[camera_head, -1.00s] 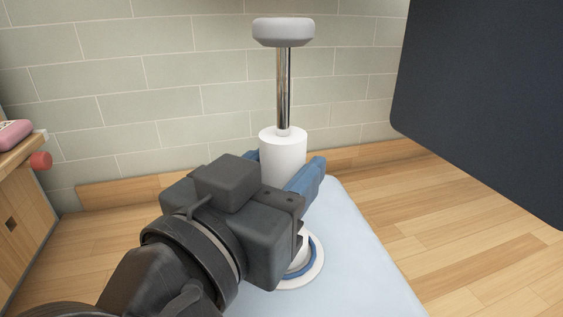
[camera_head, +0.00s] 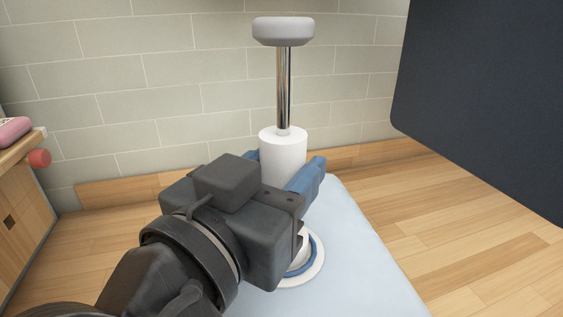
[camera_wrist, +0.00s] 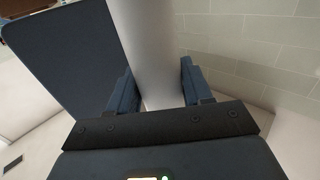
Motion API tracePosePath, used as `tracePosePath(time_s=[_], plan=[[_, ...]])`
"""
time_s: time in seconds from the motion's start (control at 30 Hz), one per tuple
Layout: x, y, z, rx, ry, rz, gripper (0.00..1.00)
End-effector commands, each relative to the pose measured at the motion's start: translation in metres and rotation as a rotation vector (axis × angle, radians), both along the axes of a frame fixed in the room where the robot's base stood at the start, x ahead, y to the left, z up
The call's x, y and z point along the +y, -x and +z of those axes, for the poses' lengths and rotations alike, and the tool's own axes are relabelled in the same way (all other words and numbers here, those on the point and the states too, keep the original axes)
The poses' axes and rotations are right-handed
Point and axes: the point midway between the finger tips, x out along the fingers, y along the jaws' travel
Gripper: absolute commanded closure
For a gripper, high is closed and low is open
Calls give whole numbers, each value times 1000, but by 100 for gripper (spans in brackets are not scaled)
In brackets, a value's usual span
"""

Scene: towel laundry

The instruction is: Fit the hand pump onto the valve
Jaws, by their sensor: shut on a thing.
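The hand pump (camera_head: 283,152) is a white cylinder with a chrome rod and a grey knob handle at the top, standing upright. My gripper (camera_head: 292,180) has its blue fingers around the pump's body, shut on it; in the wrist view the pale cylinder (camera_wrist: 148,55) fills the space between the two blue fingers. The valve (camera_head: 310,268) is a white disc with a blue ring on the pale blue bag-like surface (camera_head: 365,260), directly below the pump. My gripper hides the pump's lower end, so I cannot tell whether it touches the valve.
A large dark panel (camera_head: 490,90) stands at the upper right. A wooden cabinet (camera_head: 22,205) with a red knob (camera_head: 40,158) and a pink object (camera_head: 12,131) on top is at the left. A tiled wall (camera_head: 150,85) closes off the back. Wooden floor is bare at the right.

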Motion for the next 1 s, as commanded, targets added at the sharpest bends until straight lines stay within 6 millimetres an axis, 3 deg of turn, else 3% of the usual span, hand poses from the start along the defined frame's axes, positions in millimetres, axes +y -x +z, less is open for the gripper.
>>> tracePosePath(time_s=[0.07,0.1,0.37,0.53,0.77,1.0], plan=[[0,0,-1,2,0,0,100],[0,0,-1,3,1,0,47],[0,0,-1,3,1,-1,22],[0,0,-1,3,1,0,21],[0,0,-1,3,1,-1,0],[0,0,-1,3,1,0,0]])
